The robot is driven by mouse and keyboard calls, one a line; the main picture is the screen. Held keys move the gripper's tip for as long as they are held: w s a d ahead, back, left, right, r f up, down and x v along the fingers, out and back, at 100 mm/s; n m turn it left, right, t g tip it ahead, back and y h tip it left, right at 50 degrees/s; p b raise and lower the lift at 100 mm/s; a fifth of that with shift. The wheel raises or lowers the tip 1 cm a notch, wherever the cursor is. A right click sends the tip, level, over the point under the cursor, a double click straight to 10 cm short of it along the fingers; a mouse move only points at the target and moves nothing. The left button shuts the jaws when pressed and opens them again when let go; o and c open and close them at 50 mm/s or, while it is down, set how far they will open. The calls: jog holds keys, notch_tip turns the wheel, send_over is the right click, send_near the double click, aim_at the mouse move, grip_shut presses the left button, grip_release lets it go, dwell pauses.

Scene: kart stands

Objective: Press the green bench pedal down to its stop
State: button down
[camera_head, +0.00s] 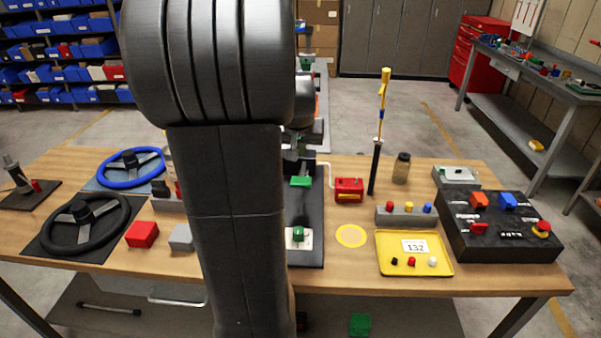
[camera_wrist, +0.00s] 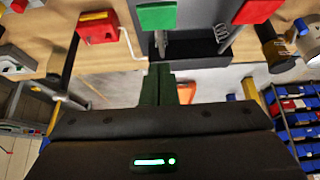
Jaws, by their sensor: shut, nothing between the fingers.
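The green pedal (camera_head: 301,181) sits on a black bench base (camera_head: 312,220), just right of my arm in the head view. In the wrist view the green pedal (camera_wrist: 157,16) is at the top, with a silver spring or rod showing by it. A red pedal (camera_wrist: 257,11) stands beside it. My gripper (camera_wrist: 158,70) has its dark fingers together and empty. The fingertips look apart from the green pedal, near the base's edge. In the head view my arm hides much of the base, and the fingertips are hard to make out. How far the pedal is pressed I cannot tell.
A yellow tray (camera_head: 440,268) and black control panel (camera_head: 500,245) are farther right. Steering wheels (camera_head: 131,168) are left.

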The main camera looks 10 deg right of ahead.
send_over(301, 179)
jog(key=s, duration=0.1)
notch_tip(301, 179, down, 6)
jog(key=shift+s+a+r+p, duration=0.15)
jog(key=shift+r+p, duration=0.1)
jog(key=shift+p, duration=0.1)
jog(key=f, duration=0.3)
jog(key=shift+s+a+f, duration=0.1)
jog(key=shift+s+f, duration=0.05)
jog(key=shift+s, duration=0.15)
jog(key=shift+s+f, duration=0.1)
jog(key=shift+f, duration=0.35)
